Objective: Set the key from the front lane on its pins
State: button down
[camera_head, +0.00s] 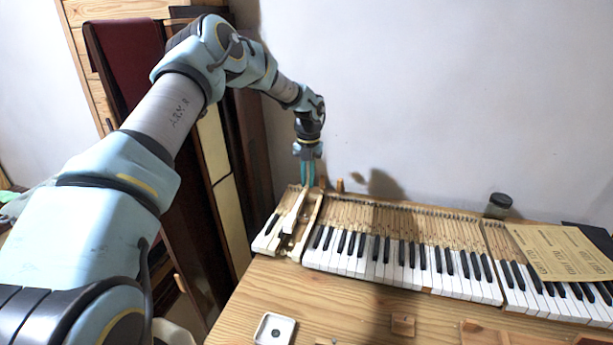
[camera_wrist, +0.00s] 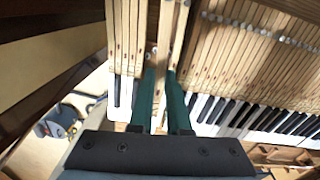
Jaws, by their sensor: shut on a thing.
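My gripper (camera_head: 308,178) points down at the back left of the keyboard, with its teal fingers close together. It is shut on a pale wooden key (camera_head: 295,208), which also shows between the green fingers in the wrist view (camera_wrist: 163,62). The key runs lengthwise toward the front, over the gap at the left end of the keyboard (camera_head: 400,262). Whether it touches the frame or lies above it I cannot tell. The pins under the key are hidden. Neighbouring wooden key sticks (camera_wrist: 126,35) lie close on the left.
A small white dish (camera_head: 274,329) and a wooden block (camera_head: 403,324) lie on the table in front. The wall stands close behind.

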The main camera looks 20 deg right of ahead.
jog(key=shift+w+d, duration=0.1)
jog(key=shift+d, duration=0.15)
jog(key=shift+f+b, duration=2.1)
jog(key=shift+f, duration=1.6)
jog(key=shift+f+b, duration=0.55)
jog(key=shift+f, duration=0.2)
jog(key=c, duration=1.2)
grip_release()
jog(key=shift+r, duration=0.1)
jog(key=shift+r+p, duration=0.6)
jog(key=shift+r, duration=0.4)
